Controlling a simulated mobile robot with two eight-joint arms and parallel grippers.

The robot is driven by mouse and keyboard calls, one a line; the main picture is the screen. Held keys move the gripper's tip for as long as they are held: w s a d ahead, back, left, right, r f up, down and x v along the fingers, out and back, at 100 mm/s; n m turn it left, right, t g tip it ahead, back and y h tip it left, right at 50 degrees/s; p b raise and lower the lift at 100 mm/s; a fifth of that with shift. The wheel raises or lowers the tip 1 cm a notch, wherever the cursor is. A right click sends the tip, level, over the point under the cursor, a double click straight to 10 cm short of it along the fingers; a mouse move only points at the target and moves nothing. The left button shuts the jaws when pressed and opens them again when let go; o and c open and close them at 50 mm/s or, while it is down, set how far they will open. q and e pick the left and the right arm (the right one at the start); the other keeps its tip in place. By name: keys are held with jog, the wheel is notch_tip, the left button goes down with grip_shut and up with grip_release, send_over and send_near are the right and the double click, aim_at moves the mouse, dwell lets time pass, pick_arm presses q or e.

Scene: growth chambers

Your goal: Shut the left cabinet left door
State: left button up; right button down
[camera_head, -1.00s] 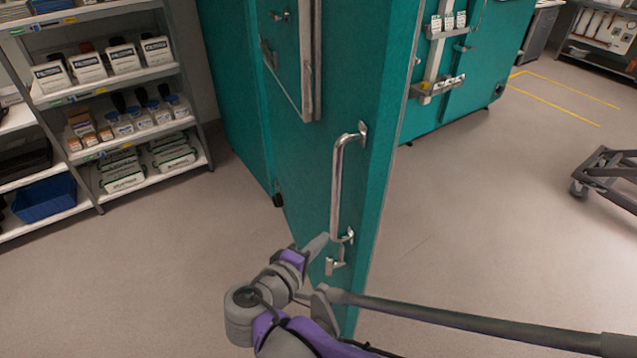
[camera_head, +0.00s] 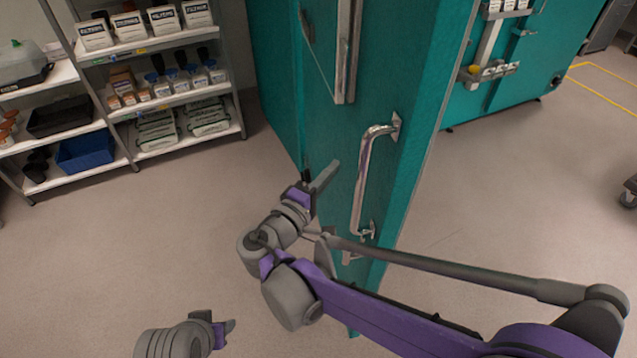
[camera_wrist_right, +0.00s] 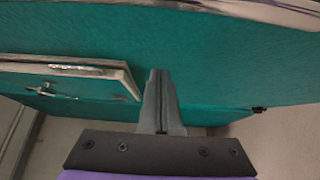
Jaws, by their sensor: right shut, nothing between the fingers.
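The teal cabinet door (camera_head: 410,150) stands open, seen at a steep angle in the head view. It carries a curved metal handle (camera_head: 363,185) and a framed panel above. My right gripper (camera_head: 328,175) is shut and empty, just left of the handle in the picture, in front of the door face. In the right wrist view, the closed fingers (camera_wrist_right: 160,95) point at the teal surface (camera_wrist_right: 210,70); whether they touch it I cannot tell. My left gripper (camera_head: 228,332) is low in the head view, away from the door; its jaw opening is unclear.
A shelf rack (camera_head: 180,85) with bottles and boxes stands at the left, with a blue bin (camera_head: 85,152) on a lower shelf beside it. Another teal unit (camera_head: 515,75) stands behind the door at right. The floor (camera_head: 120,240) between the rack and door is clear.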

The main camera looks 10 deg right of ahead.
jog(key=shift+w+d+p, duration=0.1)
jog(key=shift+w+d, duration=0.25)
jog(key=shift+d, duration=0.5)
jog(key=shift+w+d+p, duration=0.1)
jog(key=shift+w+d, duration=0.2)
jog(key=shift+d, duration=0.55)
jog(key=shift+w+d+p, duration=0.1)
jog(key=shift+w+d, duration=0.25)
jog(key=shift+d, duration=0.5)
jog(key=shift+d, duration=0.15)
